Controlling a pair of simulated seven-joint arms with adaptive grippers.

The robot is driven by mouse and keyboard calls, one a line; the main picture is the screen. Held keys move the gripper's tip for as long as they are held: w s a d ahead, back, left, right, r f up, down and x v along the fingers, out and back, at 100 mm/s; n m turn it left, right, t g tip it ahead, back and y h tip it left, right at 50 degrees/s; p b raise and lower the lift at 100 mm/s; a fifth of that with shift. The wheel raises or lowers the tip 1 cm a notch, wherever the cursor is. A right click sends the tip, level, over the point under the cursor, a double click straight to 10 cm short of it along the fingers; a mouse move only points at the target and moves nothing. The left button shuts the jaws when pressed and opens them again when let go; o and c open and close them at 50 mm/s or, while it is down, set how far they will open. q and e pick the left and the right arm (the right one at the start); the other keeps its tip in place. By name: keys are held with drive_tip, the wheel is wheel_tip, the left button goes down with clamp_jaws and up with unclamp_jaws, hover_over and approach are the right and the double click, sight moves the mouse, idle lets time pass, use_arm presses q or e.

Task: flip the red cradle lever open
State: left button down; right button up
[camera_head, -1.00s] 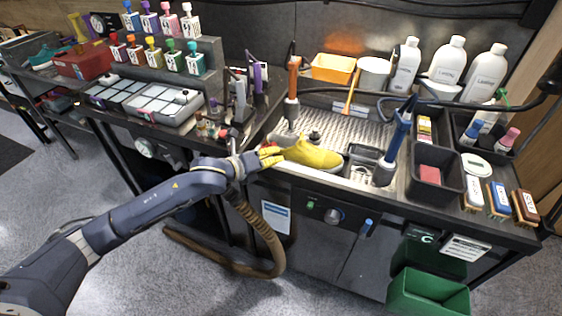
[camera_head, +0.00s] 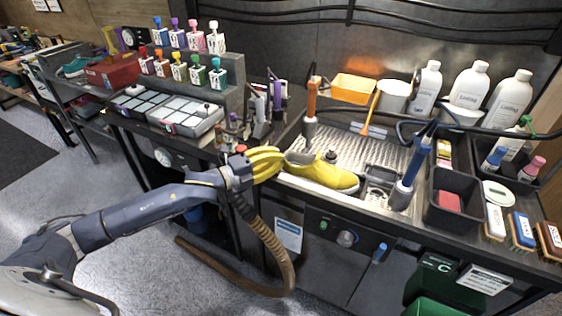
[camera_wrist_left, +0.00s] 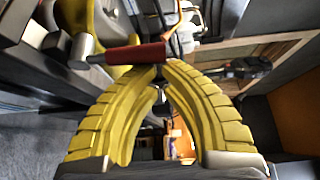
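The red cradle lever (camera_wrist_left: 135,53) shows in the left wrist view as a red handle on a grey rod, lying crosswise at the tips of my yellow fingers. I cannot make it out for certain in the head view, where my gripper covers that area. My left gripper (camera_head: 283,156) is at the left end of the yellow sneaker (camera_head: 325,174). In the wrist view its fingers (camera_wrist_left: 162,68) bow outward and their tips come together beside the lever. I see no clear grip on it. The sneaker also shows behind the lever (camera_wrist_left: 100,18). My right gripper is out of view.
The sneaker sits over a ribbed wash tray (camera_head: 355,148). An orange-handled tool (camera_head: 311,100) and a blue-handled tool (camera_head: 417,160) stand upright around it. A black bin (camera_head: 450,211) and several brushes lie to the right. White bottles (camera_head: 468,85) stand behind.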

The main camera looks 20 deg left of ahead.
use_arm(q)
drive_tip(key=shift+a, duration=0.2)
idle(0.4)
